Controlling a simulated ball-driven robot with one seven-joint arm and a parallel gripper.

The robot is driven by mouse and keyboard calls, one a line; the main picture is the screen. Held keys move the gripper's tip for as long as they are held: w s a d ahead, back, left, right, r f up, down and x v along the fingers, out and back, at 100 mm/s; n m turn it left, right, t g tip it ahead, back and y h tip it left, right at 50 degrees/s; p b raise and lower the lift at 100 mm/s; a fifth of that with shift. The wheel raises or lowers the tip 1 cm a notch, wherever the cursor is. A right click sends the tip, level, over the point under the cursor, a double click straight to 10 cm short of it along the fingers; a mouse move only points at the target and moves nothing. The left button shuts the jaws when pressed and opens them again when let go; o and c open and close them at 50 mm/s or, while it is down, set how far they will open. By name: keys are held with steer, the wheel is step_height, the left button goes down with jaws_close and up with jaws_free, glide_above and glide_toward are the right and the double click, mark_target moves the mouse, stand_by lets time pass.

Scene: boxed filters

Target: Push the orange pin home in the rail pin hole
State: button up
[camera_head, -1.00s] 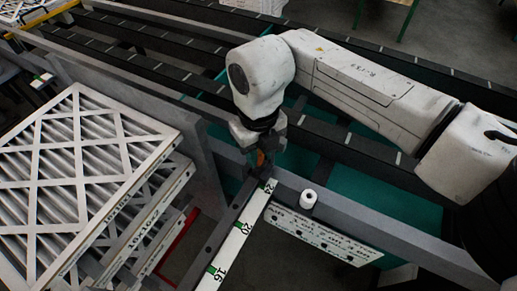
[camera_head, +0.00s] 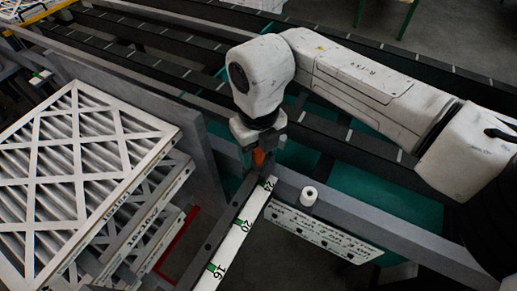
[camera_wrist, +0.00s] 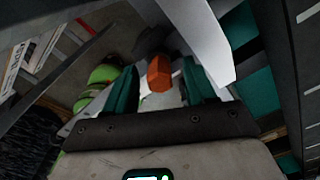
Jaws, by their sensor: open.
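The orange pin (camera_head: 258,157) stands at the far end of the grey rail (camera_head: 222,222), next to the "24" end of the white scale strip (camera_head: 236,236). Its orange head shows above the rail. The hole beneath it is hidden, so I cannot tell how deep the pin sits. My gripper (camera_head: 259,147) is just above the pin, pointing down. In the wrist view the orange pin (camera_wrist: 158,73) shows between the two teal fingertips, with gaps on both sides. My gripper is open and not clamped on it.
A stack of boxed filters (camera_head: 80,180) stands close on the left. A white roll (camera_head: 309,196) sits on the grey crossbeam right of the rail, above a white plate with holes (camera_head: 325,236). Dark conveyor rails run behind my gripper.

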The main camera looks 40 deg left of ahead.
mark_target(258, 150)
step_height(258, 150, up, 11)
steer(key=b, duration=0.1)
steer(key=shift+f+b, duration=0.2)
steer(key=shift+b, duration=0.15)
stand_by(0.5)
